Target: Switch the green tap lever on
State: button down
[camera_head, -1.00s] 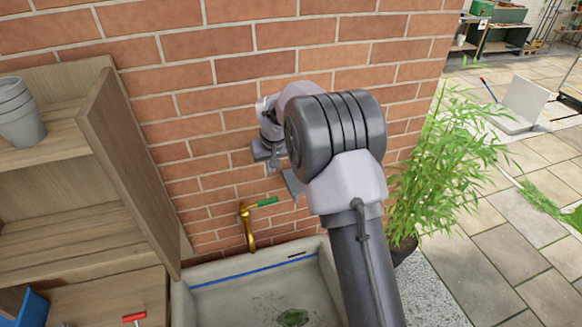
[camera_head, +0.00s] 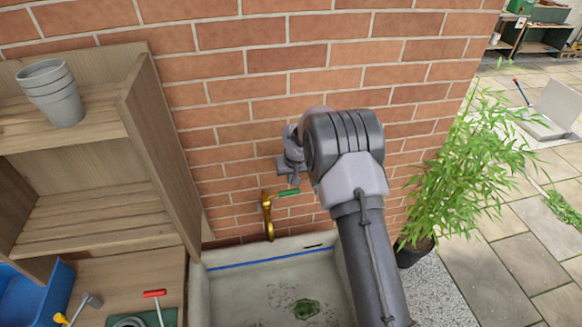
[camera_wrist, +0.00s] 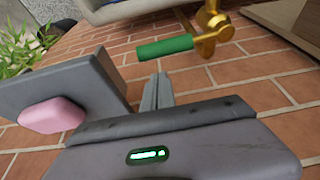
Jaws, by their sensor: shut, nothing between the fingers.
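The brass tap (camera_head: 267,217) stands out from the brick wall above the sink, with its green lever (camera_head: 289,193) pointing right. In the wrist view the green lever (camera_wrist: 165,47) lies sideways just beyond my fingertips, joined to the brass tap body (camera_wrist: 211,32). My gripper (camera_wrist: 158,78) is shut and empty, with a small gap showing between its tips and the lever. In the head view my gripper (camera_head: 294,180) is just above the lever, close to the wall; my arm hides part of it.
The stone sink (camera_head: 270,262) with a blue line is below the tap. A wooden shelf (camera_head: 160,160) with stacked grey pots (camera_head: 52,92) stands on the left. A leafy bamboo plant (camera_head: 460,165) is on the right. The brick wall (camera_head: 250,90) is close behind.

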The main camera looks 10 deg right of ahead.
jog(key=shift+s+f, duration=0.1)
jog(key=shift+s, duration=0.85)
